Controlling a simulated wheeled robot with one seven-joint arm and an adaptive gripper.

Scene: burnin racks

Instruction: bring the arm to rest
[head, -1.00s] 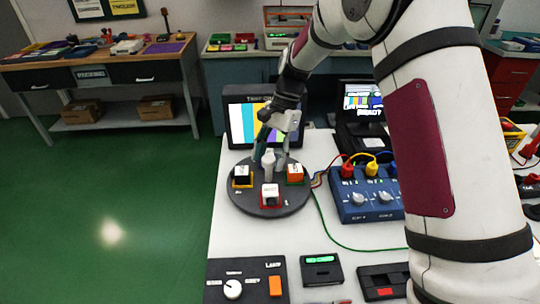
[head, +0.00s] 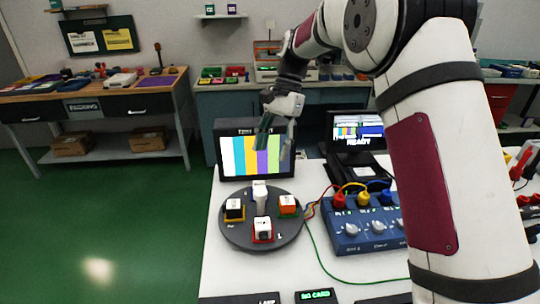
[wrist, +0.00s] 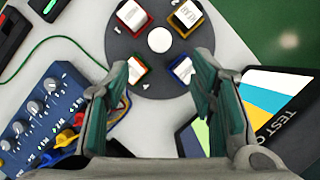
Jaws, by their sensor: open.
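My gripper (head: 274,135) is in the air above the back of the round dark turntable (head: 236,240), in front of the colour-bar monitor (head: 228,158). Its fingers point down, spread apart, with nothing between them. In the wrist view my gripper (wrist: 160,100) is open, and the turntable (wrist: 120,42) lies below and beyond the fingertips. The turntable has a white centre post (head: 261,197) and several small blocks in coloured sockets. An orange block (head: 287,204), a white block in red (head: 263,228) and a white block in yellow (head: 234,209) show in the head view.
A blue box with knobs and coloured plugs (head: 352,232) stands right of the turntable. A second screen (head: 357,132) stands behind it. A green cable crosses the white table (head: 225,275). A wooden bench (head: 95,100) is at the back left. Green floor lies open at left.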

